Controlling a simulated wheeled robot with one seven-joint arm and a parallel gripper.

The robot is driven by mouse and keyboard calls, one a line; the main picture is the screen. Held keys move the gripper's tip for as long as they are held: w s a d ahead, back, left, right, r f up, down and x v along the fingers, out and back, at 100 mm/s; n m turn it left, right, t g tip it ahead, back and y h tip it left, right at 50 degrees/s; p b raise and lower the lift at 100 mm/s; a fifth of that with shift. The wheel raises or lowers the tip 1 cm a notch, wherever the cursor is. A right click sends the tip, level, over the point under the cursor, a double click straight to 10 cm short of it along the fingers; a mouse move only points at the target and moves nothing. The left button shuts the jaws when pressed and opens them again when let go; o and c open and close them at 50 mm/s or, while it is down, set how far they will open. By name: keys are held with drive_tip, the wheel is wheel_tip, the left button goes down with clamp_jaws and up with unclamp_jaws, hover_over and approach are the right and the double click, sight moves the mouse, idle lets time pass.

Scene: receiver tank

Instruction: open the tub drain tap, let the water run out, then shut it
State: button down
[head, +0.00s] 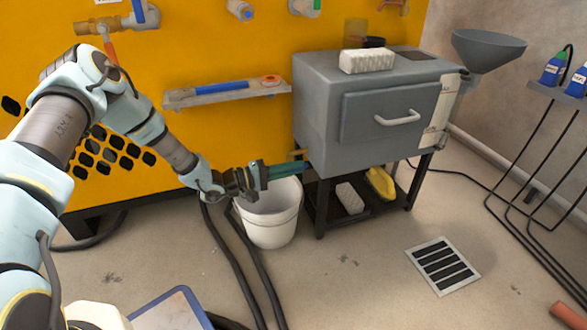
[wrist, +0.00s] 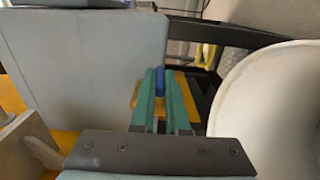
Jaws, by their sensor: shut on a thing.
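The grey tub (head: 318,95) stands on a black stand, with a brass tap (head: 298,154) low on its left side. My gripper (head: 303,169) reaches to the tap from the left. In the wrist view my gripper's teal fingers (wrist: 160,85) are shut on the blue tap handle (wrist: 160,83), in front of the yellow brass tap body (wrist: 178,103). The fingers hide most of the handle, so I cannot tell its angle. A white bucket (head: 268,228) stands on the floor below my gripper; it also shows in the wrist view (wrist: 275,105). I see no water stream.
A white sponge block (head: 349,198) and a yellow object (head: 380,183) lie on the stand's lower shelf. Dark hoses (head: 232,262) run along the floor beside the bucket. A floor grate (head: 442,265) lies at the right. A narrow wall shelf (head: 228,94) is above my forearm.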

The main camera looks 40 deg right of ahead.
drive_tip(key=shift+r+p, duration=0.2)
drive_tip(key=shift+p, duration=0.3)
drive_tip(key=y+p, duration=0.1)
drive_tip(key=p, duration=0.2)
drive_tip(key=shift+r+t+y+p, duration=0.25)
drive_tip(key=shift+t+y+p, duration=0.05)
drive_tip(key=shift+y, duration=0.1)
drive_tip(key=t+y+p, duration=0.1)
drive_tip(key=y+p, duration=0.1)
drive_tip(key=p, duration=0.3)
drive_tip(key=shift+r, duration=0.15)
drive_tip(key=t+y+p, duration=0.1)
drive_tip(key=y+p, duration=0.1)
drive_tip(key=p, duration=0.2)
drive_tip(key=y+p, duration=0.3)
drive_tip(key=p, duration=0.2)
drive_tip(key=shift+t, duration=0.4)
drive_tip(key=y+p, duration=0.1)
drive_tip(key=p, duration=0.2)
drive_tip(key=shift+f+t+y+p, duration=0.3)
drive_tip(key=shift+f+y+p, duration=0.05)
drive_tip(key=shift+y, duration=0.05)
drive_tip(key=shift+f+y+p, duration=0.25)
drive_tip(key=shift+y+p, duration=0.05)
drive_tip(key=shift+p, duration=0.15)
